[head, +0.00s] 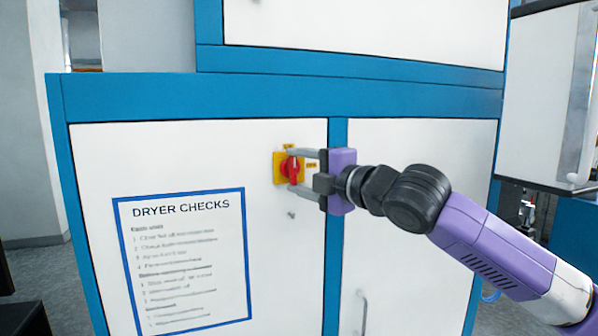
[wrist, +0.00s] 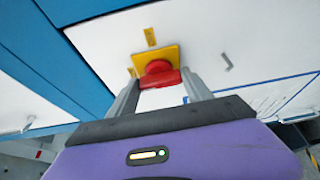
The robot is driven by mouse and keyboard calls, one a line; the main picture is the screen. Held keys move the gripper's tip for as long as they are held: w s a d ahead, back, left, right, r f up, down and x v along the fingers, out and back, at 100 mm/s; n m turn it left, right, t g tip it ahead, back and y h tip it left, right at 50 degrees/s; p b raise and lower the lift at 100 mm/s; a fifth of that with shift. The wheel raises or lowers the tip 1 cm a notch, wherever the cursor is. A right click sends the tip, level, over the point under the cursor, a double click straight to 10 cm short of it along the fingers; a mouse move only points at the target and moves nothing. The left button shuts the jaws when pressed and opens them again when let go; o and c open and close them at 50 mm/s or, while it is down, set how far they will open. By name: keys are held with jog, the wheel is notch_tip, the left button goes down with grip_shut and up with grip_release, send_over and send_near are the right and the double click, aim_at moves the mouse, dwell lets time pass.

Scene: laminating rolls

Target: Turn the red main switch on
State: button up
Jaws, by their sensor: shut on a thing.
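The red main switch (head: 291,167) sits on a square yellow plate (head: 279,176) on the white cabinet door. Its handle looks upright in the head view. Small yellow labels stand above and to the right of the plate, too small to read. My gripper (head: 299,172) has its two grey fingers above and below the handle. In the wrist view the red handle (wrist: 160,77) spans the gap between the fingers (wrist: 162,87), and they are shut on its ends. The fingers and palm hide part of the plate's right side in the head view.
A blue-framed "DRYER CHECKS" sheet (head: 185,260) is on the same door, lower left. A door handle (head: 363,311) is on the right-hand door. Blue frame edges surround the doors.

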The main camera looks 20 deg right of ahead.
jog(key=shift+f, duration=0.1)
jog(key=o, duration=1.4)
jog(key=shift+a, duration=0.1)
jog(key=shift+c, duration=0.2)
jog(key=b+v, duration=0.1)
jog(key=v, duration=0.6)
jog(key=shift+s+b, duration=0.4)
